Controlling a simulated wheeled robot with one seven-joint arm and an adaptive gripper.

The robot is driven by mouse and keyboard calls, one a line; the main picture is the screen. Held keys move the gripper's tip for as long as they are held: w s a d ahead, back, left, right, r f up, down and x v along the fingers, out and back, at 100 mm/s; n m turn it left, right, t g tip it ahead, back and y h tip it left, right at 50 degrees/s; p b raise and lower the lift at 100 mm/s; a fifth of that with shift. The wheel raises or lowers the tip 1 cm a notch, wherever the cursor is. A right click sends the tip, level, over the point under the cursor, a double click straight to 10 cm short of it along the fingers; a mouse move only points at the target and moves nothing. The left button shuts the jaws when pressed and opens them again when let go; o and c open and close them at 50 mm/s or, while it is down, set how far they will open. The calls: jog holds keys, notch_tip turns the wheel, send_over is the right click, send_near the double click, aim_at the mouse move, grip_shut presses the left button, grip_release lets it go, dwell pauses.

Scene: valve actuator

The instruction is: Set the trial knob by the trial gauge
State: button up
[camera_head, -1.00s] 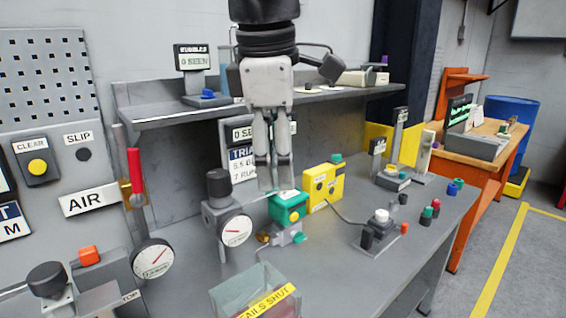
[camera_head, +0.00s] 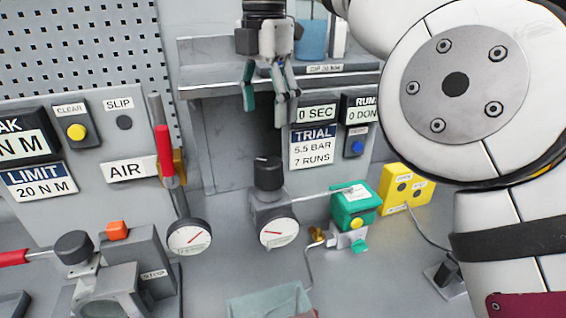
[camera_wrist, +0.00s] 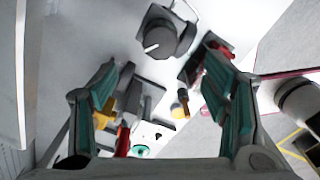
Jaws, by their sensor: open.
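The trial knob (camera_head: 268,172) is a black upright cylinder on a grey regulator body at the middle of the bench. The trial gauge (camera_head: 278,232), a white dial with a red needle, is on the front of that body; its numbers are too small to read. My gripper (camera_head: 268,98) is open and empty, pointing down, above the knob in the picture and apart from it. In the wrist view my gripper (camera_wrist: 163,75) shows two spread fingers with green pads. A dark round knob with a white mark (camera_wrist: 160,38) lies beyond them; I cannot tell whether it is the trial knob.
A TRIAL sign (camera_head: 313,147) reads 5.5 BAR, 7 RUNS. A red-handled lever (camera_head: 164,155) and second gauge (camera_head: 189,238) stand left. A green actuator (camera_head: 354,203) and yellow box (camera_head: 408,186) are right. A shelf (camera_head: 220,88) runs behind; a clear bin (camera_head: 270,302) is in front.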

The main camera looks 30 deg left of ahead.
aim_at(268, 161)
notch_tip(268, 161, down, 13)
jog(key=shift+f, duration=0.15)
dwell(0.4)
jog(key=c, duration=1.2)
